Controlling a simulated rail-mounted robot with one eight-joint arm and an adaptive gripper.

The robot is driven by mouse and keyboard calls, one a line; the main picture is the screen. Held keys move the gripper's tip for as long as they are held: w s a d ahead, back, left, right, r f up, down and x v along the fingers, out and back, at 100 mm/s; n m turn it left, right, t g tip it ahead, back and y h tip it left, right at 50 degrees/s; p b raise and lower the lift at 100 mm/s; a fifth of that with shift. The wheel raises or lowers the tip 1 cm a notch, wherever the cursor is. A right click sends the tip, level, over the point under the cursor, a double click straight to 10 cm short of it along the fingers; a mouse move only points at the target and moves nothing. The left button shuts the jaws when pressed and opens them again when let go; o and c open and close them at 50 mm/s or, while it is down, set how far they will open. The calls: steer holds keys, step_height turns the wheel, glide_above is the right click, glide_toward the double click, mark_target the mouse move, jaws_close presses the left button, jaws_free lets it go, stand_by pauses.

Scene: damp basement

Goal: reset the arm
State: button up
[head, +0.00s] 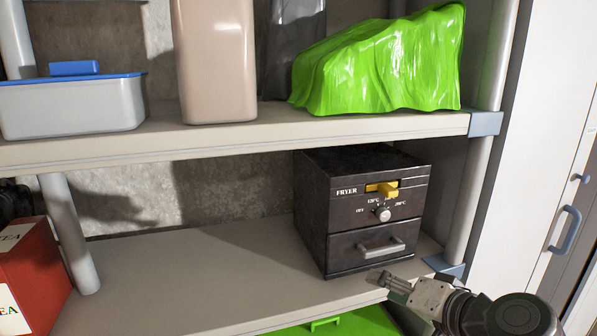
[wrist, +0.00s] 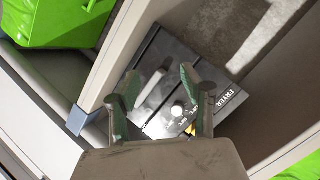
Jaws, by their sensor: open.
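My gripper (head: 384,279) is at the lower right in the head view, just in front of the fryer and near the shelf's front edge. In the wrist view my gripper (wrist: 158,90) shows two greenish fingers spread apart with nothing between them. The black fryer (head: 362,212) stands on the lower shelf. It has a yellow switch, a round dial and a drawer with a grey handle. In the wrist view the fryer (wrist: 168,60) lies beyond the fingers, with its handle and dial visible between them. I cannot tell whether the fingers touch it.
The lower shelf (head: 200,272) is clear left of the fryer. A red tea box (head: 35,275) stands at far left. The upper shelf (head: 150,145) holds a lidded box (head: 72,105), a beige container (head: 215,62) and a green draped thing (head: 385,65). A shelf post (head: 468,200) stands right of the fryer.

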steer(key=s+d+f+n+g+h, duration=0.3)
steer(key=s+n+g+h, duration=0.1)
steer(key=s, duration=0.5)
steer(key=shift+s+d+f+n+g+h, duration=0.2)
steer(key=shift+d+n+g+h, duration=0.1)
steer(key=shift+h, duration=0.5)
